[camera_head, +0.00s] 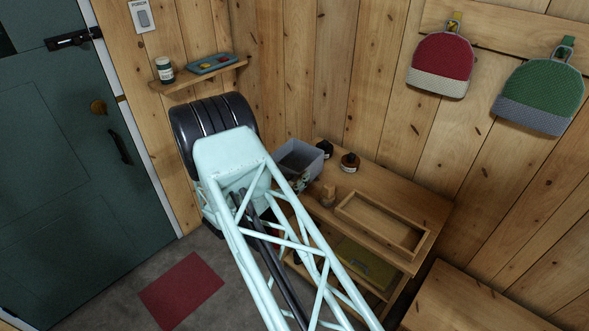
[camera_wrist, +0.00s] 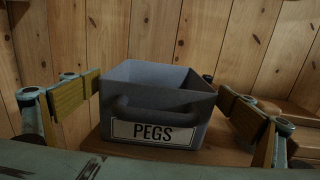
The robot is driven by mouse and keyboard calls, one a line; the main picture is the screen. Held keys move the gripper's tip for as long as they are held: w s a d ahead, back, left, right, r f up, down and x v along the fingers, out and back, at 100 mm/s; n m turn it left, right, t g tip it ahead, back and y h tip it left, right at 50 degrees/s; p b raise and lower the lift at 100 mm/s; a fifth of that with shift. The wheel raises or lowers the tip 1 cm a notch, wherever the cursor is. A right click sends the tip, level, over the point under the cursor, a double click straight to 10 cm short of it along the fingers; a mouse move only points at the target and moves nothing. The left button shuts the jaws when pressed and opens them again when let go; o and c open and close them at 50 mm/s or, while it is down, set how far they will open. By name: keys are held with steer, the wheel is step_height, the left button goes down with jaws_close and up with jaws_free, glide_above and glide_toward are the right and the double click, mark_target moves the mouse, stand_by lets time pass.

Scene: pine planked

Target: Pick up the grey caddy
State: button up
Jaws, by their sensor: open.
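The grey caddy (camera_wrist: 155,107) stands upright on the wooden surface in the wrist view. It is an open box with a handle bar on its front and a white label reading PEGS. My gripper (camera_wrist: 158,92) is open, with one yellow-padded finger on each side of the caddy. A gap shows between the left finger and the caddy; the right finger is close to its side, and I cannot tell whether it touches. In the head view the caddy (camera_head: 311,153) is at the back left of the wooden bench, partly hidden by my arm.
On the bench (camera_head: 390,178) are dark bottles (camera_head: 350,161), a small wooden item (camera_head: 328,195) and a shallow wooden tray (camera_head: 382,222). The plank wall is behind. A wall shelf (camera_head: 200,77) holds a jar (camera_head: 164,70) and a blue tray (camera_head: 212,64). Pot holders (camera_head: 441,63) hang right.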

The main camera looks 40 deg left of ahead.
steer(key=shift+w+a+b, duration=0.2)
steer(key=shift+w+b, duration=0.1)
steer(key=shift+w, duration=2.05)
steer(key=shift+c, duration=0.7)
steer(key=c, duration=0.9)
steer(key=shift+r, duration=0.1)
steer(key=shift+r+p, duration=0.6)
steer(key=shift+r, duration=4.3)
